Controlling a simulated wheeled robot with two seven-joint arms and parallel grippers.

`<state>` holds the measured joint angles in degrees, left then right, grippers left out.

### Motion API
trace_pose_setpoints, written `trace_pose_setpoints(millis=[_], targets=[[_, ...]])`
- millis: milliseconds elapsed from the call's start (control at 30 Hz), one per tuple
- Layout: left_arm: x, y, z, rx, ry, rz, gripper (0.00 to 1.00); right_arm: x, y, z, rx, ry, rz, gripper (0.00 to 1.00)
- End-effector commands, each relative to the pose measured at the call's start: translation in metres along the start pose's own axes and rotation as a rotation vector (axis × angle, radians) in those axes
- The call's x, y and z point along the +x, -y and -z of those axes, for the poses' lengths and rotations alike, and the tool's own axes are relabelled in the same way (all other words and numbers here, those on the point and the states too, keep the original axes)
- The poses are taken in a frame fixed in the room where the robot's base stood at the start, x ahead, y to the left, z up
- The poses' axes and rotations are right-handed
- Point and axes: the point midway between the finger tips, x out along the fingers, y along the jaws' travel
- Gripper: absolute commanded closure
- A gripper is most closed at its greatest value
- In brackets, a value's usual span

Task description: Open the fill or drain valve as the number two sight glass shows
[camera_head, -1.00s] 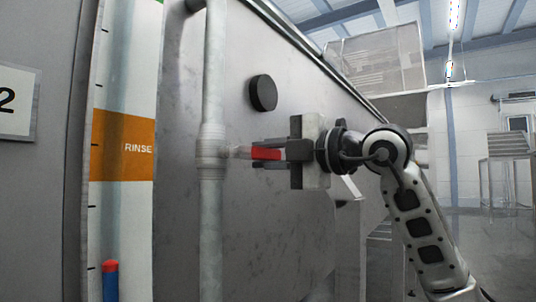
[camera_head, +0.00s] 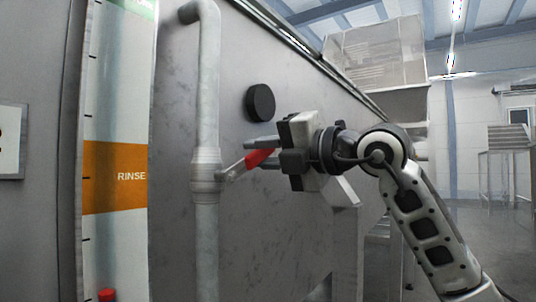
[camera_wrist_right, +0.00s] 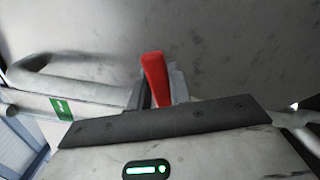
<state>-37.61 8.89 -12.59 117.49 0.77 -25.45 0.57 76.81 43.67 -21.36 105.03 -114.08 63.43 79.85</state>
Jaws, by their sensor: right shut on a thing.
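The sight glass (camera_head: 115,245) is a tall strip at the left of the head view, with an orange RINSE band (camera_head: 115,165) and a green band at the top edge. A red-topped float (camera_head: 107,295) sits low in it, below the orange band. A valve (camera_head: 206,170) is on the vertical grey pipe, and its red-gripped lever (camera_head: 260,158) tilts up to the right. My right gripper (camera_head: 263,152) is shut on the red lever. In the right wrist view the red lever (camera_wrist_right: 155,78) stands between the fingers. My left gripper is not in view.
A black round knob (camera_head: 260,102) sticks out of the tank wall (camera_head: 270,220) just above my right gripper. A number plate (camera_head: 12,140) is partly cut off at the left edge. The wall's right end opens onto free floor. A green label (camera_wrist_right: 61,108) shows in the wrist view.

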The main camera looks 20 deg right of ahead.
Motion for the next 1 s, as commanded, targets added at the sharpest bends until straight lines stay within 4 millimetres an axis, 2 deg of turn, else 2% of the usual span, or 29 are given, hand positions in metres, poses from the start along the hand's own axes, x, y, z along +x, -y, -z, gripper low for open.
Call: trace_pose_setpoints(millis=[133, 167, 233, 533, 667, 767, 1000], targets=[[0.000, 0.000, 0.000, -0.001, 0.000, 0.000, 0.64, -0.001, 0.000, 0.000, 0.002, 0.002, -0.002, 1.00], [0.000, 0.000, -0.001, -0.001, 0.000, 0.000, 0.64, -0.001, 0.000, 0.000, 0.002, 0.002, -0.002, 0.78], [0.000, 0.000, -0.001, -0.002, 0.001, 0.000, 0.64, -0.001, 0.000, 0.000, 0.002, 0.002, -0.002, 0.58], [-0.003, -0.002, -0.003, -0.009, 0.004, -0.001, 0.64, -0.002, 0.000, 0.000, 0.003, 0.002, -0.001, 0.58], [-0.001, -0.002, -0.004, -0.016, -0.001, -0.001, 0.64, -0.012, 0.002, -0.001, 0.002, 0.005, -0.002, 0.58], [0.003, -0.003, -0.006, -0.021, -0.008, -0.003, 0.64, -0.029, 0.003, 0.000, 0.000, 0.006, -0.001, 0.58], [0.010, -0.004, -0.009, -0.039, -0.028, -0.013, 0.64, -0.088, 0.003, 0.001, 0.000, 0.007, -0.002, 0.58]])
